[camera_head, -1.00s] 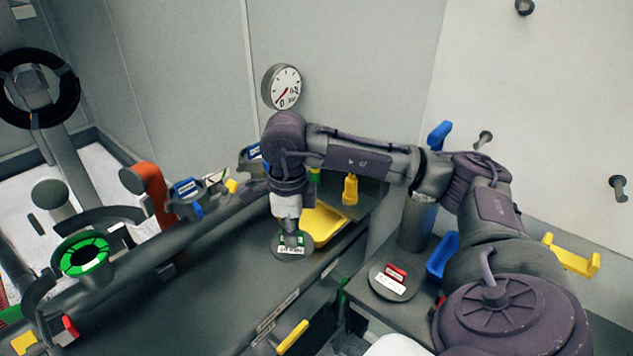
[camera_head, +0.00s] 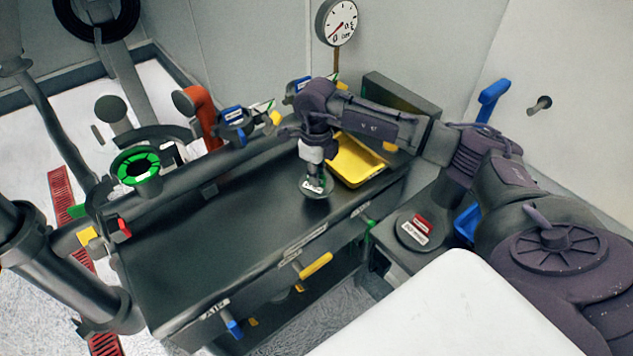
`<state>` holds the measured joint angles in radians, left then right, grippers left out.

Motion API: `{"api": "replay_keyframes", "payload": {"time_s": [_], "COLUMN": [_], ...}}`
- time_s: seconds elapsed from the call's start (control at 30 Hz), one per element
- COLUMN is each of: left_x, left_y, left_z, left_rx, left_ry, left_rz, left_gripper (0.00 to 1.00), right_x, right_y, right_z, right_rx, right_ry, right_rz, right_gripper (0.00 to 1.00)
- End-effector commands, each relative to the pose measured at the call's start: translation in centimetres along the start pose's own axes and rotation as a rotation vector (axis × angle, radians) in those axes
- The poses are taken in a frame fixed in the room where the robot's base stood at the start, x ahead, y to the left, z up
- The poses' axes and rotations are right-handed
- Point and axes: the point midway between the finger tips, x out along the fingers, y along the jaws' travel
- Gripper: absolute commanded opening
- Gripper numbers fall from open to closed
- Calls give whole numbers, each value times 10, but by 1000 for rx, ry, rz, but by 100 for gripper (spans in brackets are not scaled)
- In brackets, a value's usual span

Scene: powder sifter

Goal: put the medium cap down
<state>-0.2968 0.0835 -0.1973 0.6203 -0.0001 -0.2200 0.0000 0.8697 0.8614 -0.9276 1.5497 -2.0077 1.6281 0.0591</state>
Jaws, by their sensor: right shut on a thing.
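The medium cap (camera_head: 316,192) appears to be the dark round disc with a green and white label in the camera_head view; the label is too small to read. My right gripper (camera_head: 314,173) points down and is shut on the cap's top. The cap is over the dark bench top (camera_head: 225,245), just left of a yellow tray (camera_head: 348,171). I cannot tell whether it touches the bench. The gripper hides part of the cap. My left gripper is not in view.
Another dark cap with a red label (camera_head: 414,231) lies on a lower surface to the right. A green-ringed opening (camera_head: 138,171) stands at the left, and blue-marked fittings (camera_head: 233,122) line the bench's back. The bench's middle is clear. A gauge (camera_head: 337,22) is on the wall.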

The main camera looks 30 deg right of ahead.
Motion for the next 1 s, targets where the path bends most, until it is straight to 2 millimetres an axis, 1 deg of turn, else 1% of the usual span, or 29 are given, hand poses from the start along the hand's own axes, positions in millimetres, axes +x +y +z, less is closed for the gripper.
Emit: {"api": "replay_keyframes", "payload": {"time_s": [0.07,0.2,0.3,0.4,0.57,0.7,0.73,0.87,1.0], "left_x": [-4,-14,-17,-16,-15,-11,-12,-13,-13], "left_y": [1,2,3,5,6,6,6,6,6], "left_z": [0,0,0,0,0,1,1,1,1], "left_rx": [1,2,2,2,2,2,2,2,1], "left_ry": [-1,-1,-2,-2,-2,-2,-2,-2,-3], "left_rz": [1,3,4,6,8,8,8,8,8], "left_gripper": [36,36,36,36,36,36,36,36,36], "right_x": [5,25,36,40,40,45,44,43,43], "right_y": [0,0,0,-1,0,0,0,0,0], "right_z": [1,0,0,0,0,0,0,0,0], "right_rx": [0,1,0,0,0,0,0,0,0], "right_ry": [3,3,1,0,0,0,1,1,1], "right_rz": [1,2,2,-1,0,0,0,0,0], "right_gripper": [0,0,0,0,0,0,13,35,35]}}
